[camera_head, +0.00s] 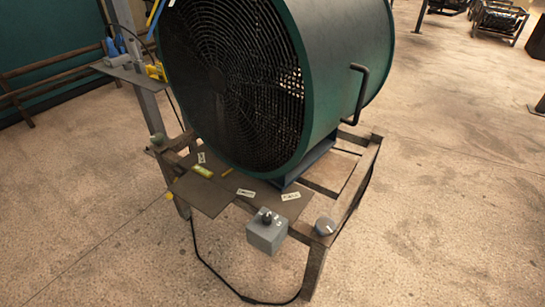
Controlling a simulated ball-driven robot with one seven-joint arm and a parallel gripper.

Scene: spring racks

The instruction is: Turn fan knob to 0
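A large green drum fan (345,70) with a dark round grille (230,85) stands on a metal frame. A grey control box (266,237) is at the frame's front, with a small black knob (265,216) on its top. The knob's setting and any scale marks are too small to read. My gripper is not in view.
Metal plates with white labels (290,196) lie in front of the fan. A black cable (205,262) runs down onto the floor. A post (152,105) with a small shelf stands at left. A wooden rail (50,75) is behind.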

